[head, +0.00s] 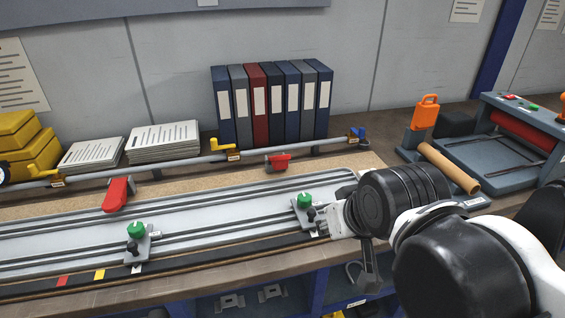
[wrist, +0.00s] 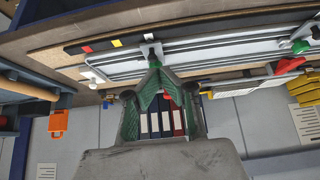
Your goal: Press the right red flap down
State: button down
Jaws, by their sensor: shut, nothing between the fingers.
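The right red flap (head: 278,162) is mounted on the grey pipe in front of the binders. A second red flap (head: 118,194), the left one, sits further left on the same pipe and sticks out towards the front. My gripper (head: 338,219) is at the right end of the rail, apart from the right flap and to its front right. In the wrist view, which is upside down, my gripper's green-padded fingers (wrist: 159,73) meet at the tips with nothing held. They hide most of the right flap. The left flap (wrist: 289,66) shows clear at the right there.
The grey rail fixture (head: 70,238) carries two clamps with green knobs (head: 136,229). Yellow handles and a blue valve (head: 358,133) sit on the pipe (head: 195,160). Binders (head: 272,103) stand behind it.

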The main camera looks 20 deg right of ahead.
jog(key=shift+r, duration=0.1)
jog(key=w+r+g+p, duration=0.1)
jog(key=w+r+p, duration=0.1)
jog(key=w+r, duration=0.5)
jog(key=w+r+g+p, duration=0.2)
jog(key=w+r, duration=0.1)
jog(key=w, duration=0.8)
jog(key=w+f+g+p, duration=0.2)
jog(key=w+p, duration=0.1)
jog(key=w, duration=1.7)
jog(key=shift+f, duration=0.25)
